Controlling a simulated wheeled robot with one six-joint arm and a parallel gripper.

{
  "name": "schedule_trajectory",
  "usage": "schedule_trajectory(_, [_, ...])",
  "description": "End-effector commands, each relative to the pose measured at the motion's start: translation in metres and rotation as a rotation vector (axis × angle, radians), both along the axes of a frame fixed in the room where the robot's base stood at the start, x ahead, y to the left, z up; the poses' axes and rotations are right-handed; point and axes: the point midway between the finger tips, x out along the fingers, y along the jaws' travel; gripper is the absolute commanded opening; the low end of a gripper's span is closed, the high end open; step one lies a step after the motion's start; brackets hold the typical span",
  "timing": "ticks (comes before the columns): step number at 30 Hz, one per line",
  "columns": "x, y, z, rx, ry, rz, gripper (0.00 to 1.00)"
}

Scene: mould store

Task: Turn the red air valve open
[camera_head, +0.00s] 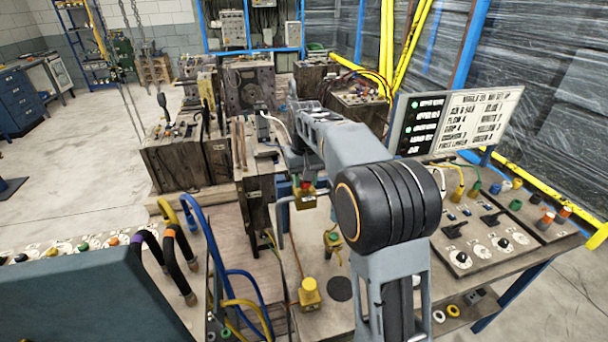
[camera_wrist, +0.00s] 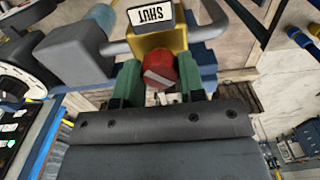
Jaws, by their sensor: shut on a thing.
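The red air valve (camera_wrist: 161,69) is a small red knob on a yellow body (camera_wrist: 158,42) in the wrist view. A white tag (camera_wrist: 151,14) above it reads SHUT, upside down in this view. A grey pipe (camera_wrist: 208,28) runs into the body from the right. My gripper (camera_wrist: 160,84) is shut on the red knob, with a green finger pad on each side. My arm partly hides my gripper there.
A screen (camera_head: 455,120) stands to the right on the bench (camera_head: 390,270). Switches and coloured fittings cover the bench's right side. Blue hoses (camera_head: 205,235) hang at the left of the bench. Heavy moulds (camera_head: 185,160) stand behind. Open floor (camera_head: 75,150) lies far left.

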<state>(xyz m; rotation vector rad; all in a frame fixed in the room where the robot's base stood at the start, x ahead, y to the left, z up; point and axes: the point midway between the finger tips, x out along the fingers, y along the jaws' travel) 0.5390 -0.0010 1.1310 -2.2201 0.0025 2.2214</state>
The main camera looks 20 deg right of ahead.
Motion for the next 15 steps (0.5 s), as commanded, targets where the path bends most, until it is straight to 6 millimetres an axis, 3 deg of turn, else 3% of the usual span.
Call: schedule_trajectory(15, [0.0004,0.0002,0.0022,0.0,-0.003,0.473,0.13])
